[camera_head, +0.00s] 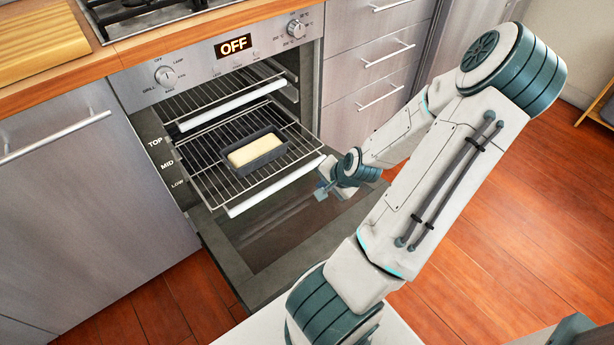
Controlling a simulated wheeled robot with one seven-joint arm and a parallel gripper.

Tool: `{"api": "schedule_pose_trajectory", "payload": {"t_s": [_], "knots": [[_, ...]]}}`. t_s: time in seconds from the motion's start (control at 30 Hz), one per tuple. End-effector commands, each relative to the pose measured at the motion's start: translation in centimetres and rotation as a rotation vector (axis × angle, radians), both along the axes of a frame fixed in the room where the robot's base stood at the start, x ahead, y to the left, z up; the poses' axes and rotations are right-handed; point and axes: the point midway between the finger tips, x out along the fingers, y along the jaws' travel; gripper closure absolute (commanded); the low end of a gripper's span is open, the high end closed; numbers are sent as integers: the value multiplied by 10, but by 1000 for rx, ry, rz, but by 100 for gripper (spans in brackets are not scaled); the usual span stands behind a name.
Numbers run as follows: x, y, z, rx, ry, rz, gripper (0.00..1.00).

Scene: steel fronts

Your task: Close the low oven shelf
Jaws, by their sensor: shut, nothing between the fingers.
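The oven (215,50) stands open with its door (300,225) folded down. The lower wire shelf (215,178) is pulled out over the door and has a white front bar (275,188). A dark loaf pan (262,160) with a pale block in it sits on this shelf. My gripper (321,190) is shut and empty, close to the right end of the white bar, above the door. I cannot tell whether it touches the bar.
An upper wire shelf (205,97) with its own white bar (230,107) sits further in. Steel drawers (365,65) stand to the right and a steel front (70,200) to the left. Wooden floor (470,235) is clear at the right.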

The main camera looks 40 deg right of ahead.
Motion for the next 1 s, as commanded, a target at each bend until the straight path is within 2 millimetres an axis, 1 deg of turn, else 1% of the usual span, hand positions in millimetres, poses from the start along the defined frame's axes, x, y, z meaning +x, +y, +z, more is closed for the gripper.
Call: {"api": "schedule_pose_trajectory", "payload": {"t_s": [0.03,0.1,0.2,0.33,0.43,0.57,0.9,1.0], "knots": [[0,-7,-3,26,-38,-52,100],[1,-15,-3,48,-83,-106,100],[2,-22,-2,67,-126,-156,100],[4,-26,-3,78,-150,-182,100],[9,-26,-9,79,-153,-184,100],[20,-25,-24,78,-151,-181,100],[62,-23,-73,79,-150,-179,100],[75,-23,-82,77,-150,-180,100]]}}
